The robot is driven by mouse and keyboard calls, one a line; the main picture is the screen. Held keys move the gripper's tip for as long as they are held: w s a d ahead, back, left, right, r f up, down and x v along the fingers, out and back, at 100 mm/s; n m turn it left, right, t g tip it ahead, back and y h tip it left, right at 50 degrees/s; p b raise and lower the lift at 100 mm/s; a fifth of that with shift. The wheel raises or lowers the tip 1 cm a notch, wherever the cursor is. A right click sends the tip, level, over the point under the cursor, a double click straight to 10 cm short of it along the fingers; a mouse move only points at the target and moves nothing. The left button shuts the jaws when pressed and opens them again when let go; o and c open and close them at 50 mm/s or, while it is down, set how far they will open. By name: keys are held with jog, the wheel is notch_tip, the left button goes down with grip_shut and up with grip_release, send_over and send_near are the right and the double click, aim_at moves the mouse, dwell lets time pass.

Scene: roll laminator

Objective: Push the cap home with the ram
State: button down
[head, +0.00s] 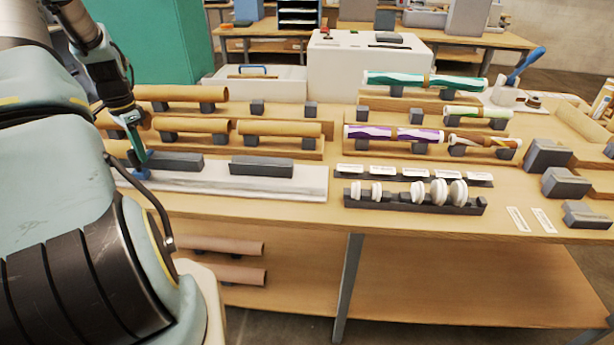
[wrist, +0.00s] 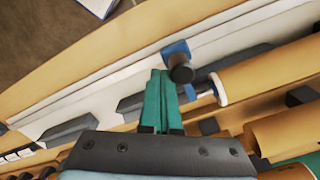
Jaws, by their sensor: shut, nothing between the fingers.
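The ram shows in the wrist view as a blue block with a dark round knob (wrist: 180,66), on a pale rail (wrist: 215,45). My gripper (wrist: 160,76) is shut and empty, its teal fingertips beside the knob; I cannot tell if they touch. A white cap (wrist: 219,90) with blue beside it sits at or against the end of a cardboard tube (wrist: 265,73); how deep it is in cannot be told. In the head view my gripper (head: 142,156) is above the blue part (head: 142,173) at the left of the pale base (head: 240,184). My arm hides most of the tube.
Dark blocks (head: 261,167) stand on the base. Several cardboard tubes (head: 280,129) lie on cradles behind. A dark rack (head: 412,205) holds white caps at centre right. Wrapped tubes (head: 394,134) lie on a wooden stand behind it.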

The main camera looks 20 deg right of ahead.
jog(key=shift+s+d, duration=0.1)
jog(key=shift+d, duration=0.05)
jog(key=shift+s+d, duration=0.35)
jog(key=shift+d, duration=0.5)
notch_tip(320, 180, up, 8)
dwell(0.9)
dwell(0.3)
jog(key=s+d+f+n+b, duration=0.1)
jog(key=s+d+n, duration=0.2)
jog(key=s, duration=0.4)
jog(key=s+d+f+n+t+b, duration=0.1)
jog(key=s+d+n+b, duration=0.1)
jog(key=s, duration=0.6)
jog(key=s+d+f+n+b, duration=0.2)
jog(key=s+d+n, duration=0.2)
jog(key=s, duration=0.4)
jog(key=shift+d+n+t, duration=0.3)
jog(key=shift+d+n, duration=0.1)
jog(key=shift+d, duration=0.2)
jog(key=c, duration=1.5)
grip_release()
jog(key=shift+w, duration=0.1)
